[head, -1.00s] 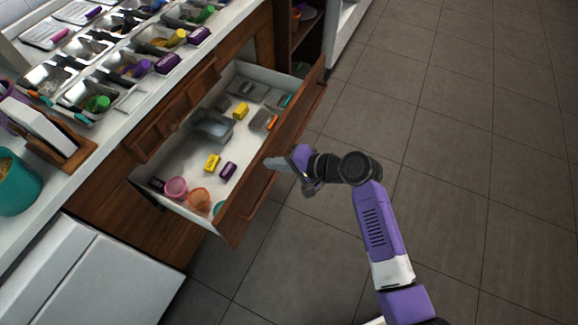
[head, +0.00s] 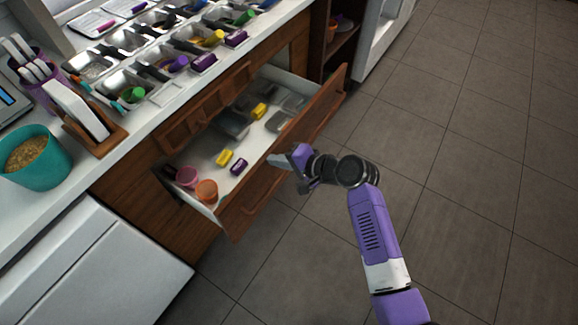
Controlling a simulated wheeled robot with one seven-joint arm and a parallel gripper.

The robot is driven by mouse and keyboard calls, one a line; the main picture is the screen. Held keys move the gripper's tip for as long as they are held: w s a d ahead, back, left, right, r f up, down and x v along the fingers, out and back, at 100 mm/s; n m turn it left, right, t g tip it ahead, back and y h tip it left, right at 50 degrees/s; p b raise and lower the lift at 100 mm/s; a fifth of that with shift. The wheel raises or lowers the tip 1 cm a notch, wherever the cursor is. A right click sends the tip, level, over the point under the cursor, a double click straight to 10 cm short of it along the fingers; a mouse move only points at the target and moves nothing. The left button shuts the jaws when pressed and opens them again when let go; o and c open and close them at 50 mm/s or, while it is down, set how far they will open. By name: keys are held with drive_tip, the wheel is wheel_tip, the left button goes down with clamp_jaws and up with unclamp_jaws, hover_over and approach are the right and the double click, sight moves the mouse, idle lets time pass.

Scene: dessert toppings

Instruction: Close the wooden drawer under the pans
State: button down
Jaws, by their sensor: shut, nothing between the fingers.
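The wooden drawer (head: 290,145) under the counter pans stands partly open. Its brown front faces the floor side, and a wooden handle shows on its lower part. Inside are a pink cup (head: 187,177), an orange cup (head: 206,190), yellow and purple packets, and grey containers partly shaded under the counter. My gripper (head: 276,160) is shut and empty. Its tip is at the outer side of the drawer front, near the middle of its top edge, and appears to touch it. The pans (head: 131,42) sit in the counter above the drawer.
A teal bucket (head: 38,165), a purple utensil holder (head: 45,92) and a wooden stand with white boards (head: 95,135) are on the counter. White appliance fronts (head: 90,265) are at lower left. The tiled floor (head: 470,150) on the right is clear.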

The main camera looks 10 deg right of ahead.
drive_tip(key=w+a+b, duration=0.7)
drive_tip(key=w+a, duration=0.8)
drive_tip(key=shift+d, duration=0.1)
